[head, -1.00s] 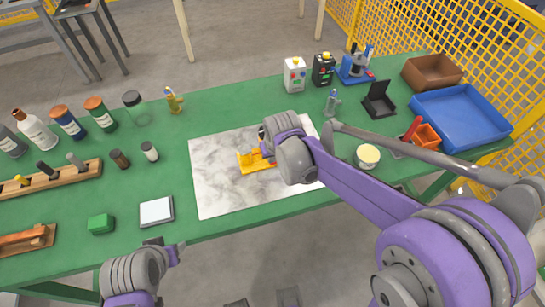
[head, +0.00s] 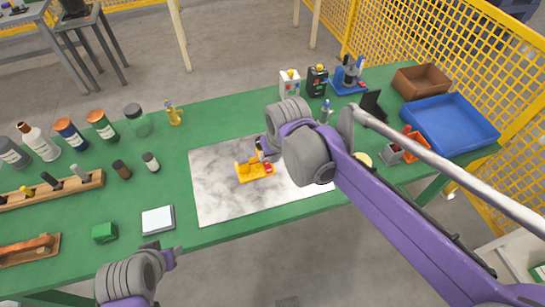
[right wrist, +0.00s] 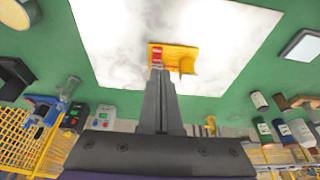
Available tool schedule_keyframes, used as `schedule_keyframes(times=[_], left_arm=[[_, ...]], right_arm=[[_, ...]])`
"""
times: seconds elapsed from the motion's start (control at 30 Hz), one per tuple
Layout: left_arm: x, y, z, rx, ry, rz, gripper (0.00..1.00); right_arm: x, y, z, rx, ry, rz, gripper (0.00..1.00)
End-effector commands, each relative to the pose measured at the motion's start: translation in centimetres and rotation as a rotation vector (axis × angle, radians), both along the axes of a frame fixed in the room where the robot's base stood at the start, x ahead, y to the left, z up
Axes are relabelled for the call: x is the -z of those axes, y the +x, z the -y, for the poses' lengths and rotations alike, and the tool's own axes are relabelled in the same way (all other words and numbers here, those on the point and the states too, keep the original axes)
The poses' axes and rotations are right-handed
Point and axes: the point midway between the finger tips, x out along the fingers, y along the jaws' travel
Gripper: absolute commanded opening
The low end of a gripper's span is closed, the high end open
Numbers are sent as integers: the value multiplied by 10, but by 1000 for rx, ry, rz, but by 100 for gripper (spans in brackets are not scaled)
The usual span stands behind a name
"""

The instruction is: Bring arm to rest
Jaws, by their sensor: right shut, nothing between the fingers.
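My right gripper (head: 266,147) is over the white marbled sheet (head: 215,185) on the green table, largely hidden by its own wrist in the head view. In the right wrist view its fingers (right wrist: 159,76) are together and empty. A yellow part (head: 250,172) with a small red piece lies on the sheet just beyond the fingertips. The yellow part also shows in the right wrist view (right wrist: 183,55), apparently clear of the fingers. My left gripper (head: 170,255) is at the near edge of the table; its jaws are too small to read.
Several bottles (head: 70,132) and a wooden rack (head: 90,184) stand at the left. A white square (head: 158,220) and a green block (head: 104,232) lie near the front. A blue tray (head: 450,125) and a brown box (head: 422,80) are at the right, by yellow fencing (head: 400,35).

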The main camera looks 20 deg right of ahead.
Motion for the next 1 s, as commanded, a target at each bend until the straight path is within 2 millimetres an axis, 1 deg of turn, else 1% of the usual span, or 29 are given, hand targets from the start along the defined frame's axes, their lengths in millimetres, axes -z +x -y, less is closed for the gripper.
schedule_keyframes(times=[0.13, 0.67, 0.77, 0.87, 1.0], left_arm=[[0, 0, 0, 0, 0, 0, 50], [0, 0, 0, 0, 0, 0, 50], [0, 0, 0, 0, 0, 0, 50], [0, 0, 0, 0, 0, 0, 50], [0, 0, 0, 0, 0, 0, 50]], right_arm=[[-4, -2, 0, 0, 0, 0, 0], [-3, -4, 1, 0, 0, 2, 0], [-2, -19, 6, 5, 1, 14, 0], [3, -47, 17, 16, 3, 41, 0], [18, -95, 31, 34, 7, 91, 0]])
